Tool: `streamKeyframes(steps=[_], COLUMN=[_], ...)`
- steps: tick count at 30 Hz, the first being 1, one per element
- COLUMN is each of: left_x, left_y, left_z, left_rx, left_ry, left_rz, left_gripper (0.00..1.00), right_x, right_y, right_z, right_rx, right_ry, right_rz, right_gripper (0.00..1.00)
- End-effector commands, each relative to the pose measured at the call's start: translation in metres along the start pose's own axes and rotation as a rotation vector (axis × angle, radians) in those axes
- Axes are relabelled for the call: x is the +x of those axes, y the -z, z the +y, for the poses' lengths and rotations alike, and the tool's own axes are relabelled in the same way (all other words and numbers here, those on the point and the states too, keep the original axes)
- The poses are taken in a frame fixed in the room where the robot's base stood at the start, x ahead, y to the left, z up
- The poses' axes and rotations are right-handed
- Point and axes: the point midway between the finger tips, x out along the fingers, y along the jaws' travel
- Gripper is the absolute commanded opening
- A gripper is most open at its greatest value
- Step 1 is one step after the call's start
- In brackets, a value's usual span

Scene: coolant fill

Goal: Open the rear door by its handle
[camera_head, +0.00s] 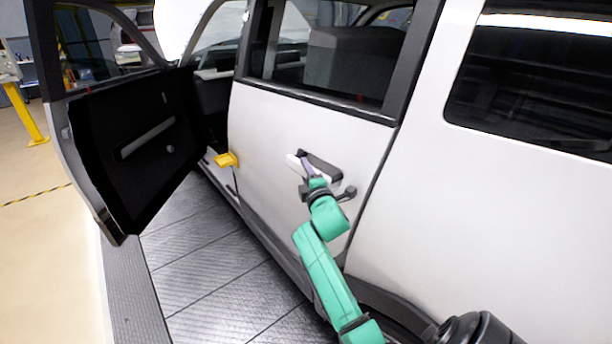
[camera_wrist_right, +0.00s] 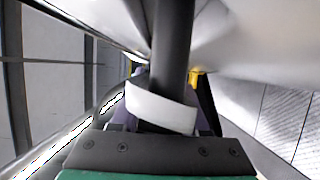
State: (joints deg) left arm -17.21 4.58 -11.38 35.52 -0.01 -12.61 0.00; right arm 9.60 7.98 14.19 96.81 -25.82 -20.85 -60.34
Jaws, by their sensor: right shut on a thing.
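The white rear door (camera_head: 270,115) sits in line with the car's side and looks closed. Its handle (camera_head: 323,165) shows in the head view as a dark strip, with a small white piece at its left end. My right gripper (camera_head: 305,167) is at the handle, its fingers partly hidden. In the right wrist view, the fingers (camera_wrist_right: 160,120) lie either side of a white band (camera_wrist_right: 160,108), which looks like part of the handle, and a dark bar (camera_wrist_right: 172,45) runs away from it. The gripper is shut on the handle. My left gripper is not in view.
The front door (camera_head: 130,145) stands wide open at the left, its dark inner panel showing. A yellow piece (camera_head: 227,159) sticks out near the rear door's front edge. The grey ribbed floor (camera_head: 210,265) beside the car is clear. A yellow stand (camera_head: 27,115) is at the far left.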

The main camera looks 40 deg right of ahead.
Motion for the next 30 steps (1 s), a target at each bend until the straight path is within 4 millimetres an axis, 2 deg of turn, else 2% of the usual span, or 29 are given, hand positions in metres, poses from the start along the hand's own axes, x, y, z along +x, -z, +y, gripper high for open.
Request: streamKeyframes(steps=[30], left_x=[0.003], left_y=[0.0], left_z=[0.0], left_rx=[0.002], left_ry=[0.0], left_rz=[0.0], left_gripper=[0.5], right_x=[-0.006], right_y=[0.017], right_z=[-0.004], right_rx=[0.002], right_ry=[0.007], right_rz=[0.003], right_gripper=[0.0])
